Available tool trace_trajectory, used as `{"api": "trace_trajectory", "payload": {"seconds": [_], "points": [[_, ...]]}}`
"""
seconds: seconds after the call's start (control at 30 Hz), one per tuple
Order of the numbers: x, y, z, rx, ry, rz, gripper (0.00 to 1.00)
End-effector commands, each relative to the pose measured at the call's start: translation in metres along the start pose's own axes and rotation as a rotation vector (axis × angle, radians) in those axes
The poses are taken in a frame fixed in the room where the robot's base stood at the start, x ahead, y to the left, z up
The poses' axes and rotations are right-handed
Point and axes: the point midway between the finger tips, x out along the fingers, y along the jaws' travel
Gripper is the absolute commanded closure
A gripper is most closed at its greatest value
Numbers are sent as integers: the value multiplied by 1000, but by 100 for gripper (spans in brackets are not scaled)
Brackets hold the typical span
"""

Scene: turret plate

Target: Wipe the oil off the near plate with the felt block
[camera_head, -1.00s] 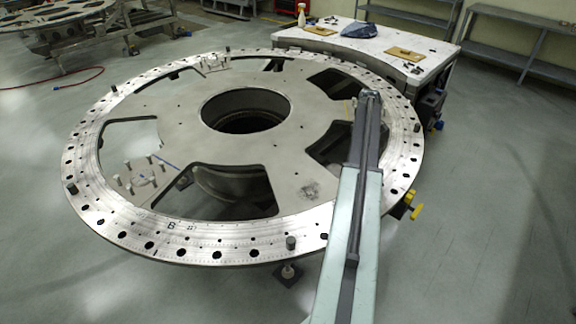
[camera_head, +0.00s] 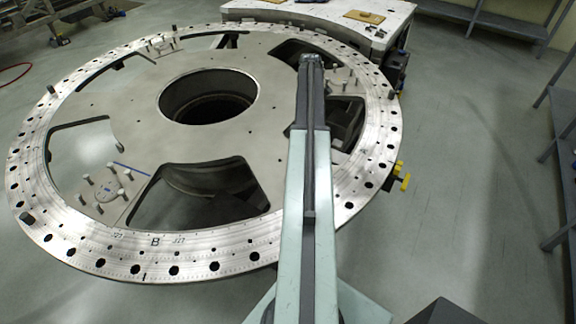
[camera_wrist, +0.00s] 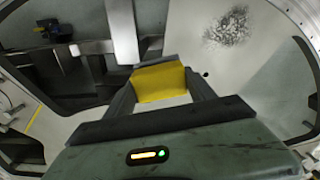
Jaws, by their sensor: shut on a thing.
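A yellow felt block (camera_wrist: 160,80) is between the two dark fingers of my gripper (camera_wrist: 162,92) in the wrist view. My gripper is shut on it. A dark, mottled oil patch (camera_wrist: 229,27) lies on the pale grey plate (camera_wrist: 262,75), above and to the right of the block in the wrist view. The block appears apart from the patch. In the head view the big round turret plate (camera_head: 130,95) fills the left and middle. My arm crosses its right part and hides the patch and my gripper there.
The plate has wide cut-outs (camera_head: 205,195), a round centre hole (camera_head: 208,95) and upright pegs (camera_head: 110,180). A workbench (camera_head: 335,18) stands at the back, with a yellow fitting (camera_head: 402,177) beside the plate's right rim. The floor to the right is open, up to shelving (camera_head: 566,150).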

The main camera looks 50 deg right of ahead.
Motion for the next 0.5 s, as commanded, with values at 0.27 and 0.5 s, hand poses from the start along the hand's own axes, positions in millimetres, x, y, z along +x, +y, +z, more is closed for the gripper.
{"api": "trace_trajectory", "payload": {"seconds": [0.27,0.5], "points": [[29,-147,5,91,0,0,69],[41,-224,12,156,0,0,69]]}}
